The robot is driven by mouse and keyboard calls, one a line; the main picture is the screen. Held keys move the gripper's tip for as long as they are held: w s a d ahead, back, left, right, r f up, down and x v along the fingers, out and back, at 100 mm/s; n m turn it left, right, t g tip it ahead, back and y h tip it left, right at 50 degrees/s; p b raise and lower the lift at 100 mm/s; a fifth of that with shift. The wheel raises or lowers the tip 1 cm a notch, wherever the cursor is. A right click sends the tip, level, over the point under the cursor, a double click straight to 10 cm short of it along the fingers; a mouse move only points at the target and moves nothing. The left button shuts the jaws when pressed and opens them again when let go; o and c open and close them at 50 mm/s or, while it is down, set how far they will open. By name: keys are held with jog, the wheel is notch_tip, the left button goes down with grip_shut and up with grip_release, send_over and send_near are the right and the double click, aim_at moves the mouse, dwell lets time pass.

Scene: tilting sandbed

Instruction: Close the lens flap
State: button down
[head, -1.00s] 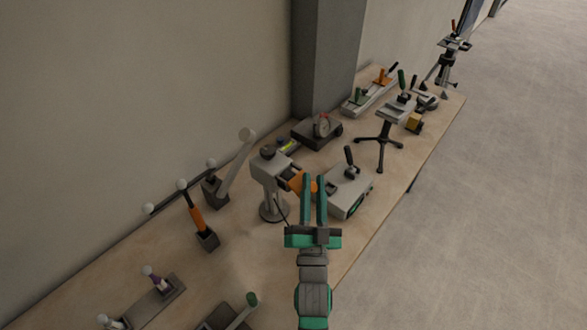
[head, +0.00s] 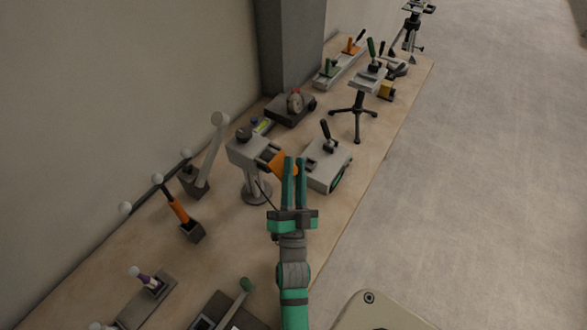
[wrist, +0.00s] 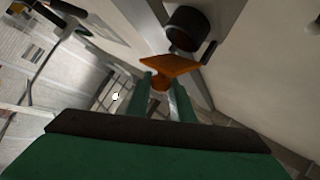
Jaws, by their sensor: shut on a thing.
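The lens flap (head: 279,163) is an orange plate on the front of a grey boxy device (head: 247,150) on a round-footed stand. It stands open at an angle from the dark round lens barrel. In the wrist view the flap (wrist: 170,66) is seen nearly edge-on, with the black barrel (wrist: 187,27) just above it. A small orange knob (wrist: 160,84) on the flap sits between my fingertips. My gripper (head: 295,161) has teal fingers and is shut on the flap by this knob. In the head view the fingers hide part of the flap.
A grey box with a black lever (head: 328,165) stands close right of my fingers. Left of the device are a white-knobbed lever (head: 205,150) and an orange lever (head: 178,209). A tripod stand (head: 360,105) is farther back. Open floor lies right of the table.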

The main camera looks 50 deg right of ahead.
jog(key=c, duration=1.5)
grip_release()
jog(key=shift+w, duration=0.1)
jog(key=shift+c, duration=0.2)
jog(key=s+a+f, duration=0.2)
jog(key=s+a, duration=0.7)
jog(key=a, duration=0.4)
jog(key=shift+s+f, duration=0.3)
jog(key=shift+f, duration=0.1)
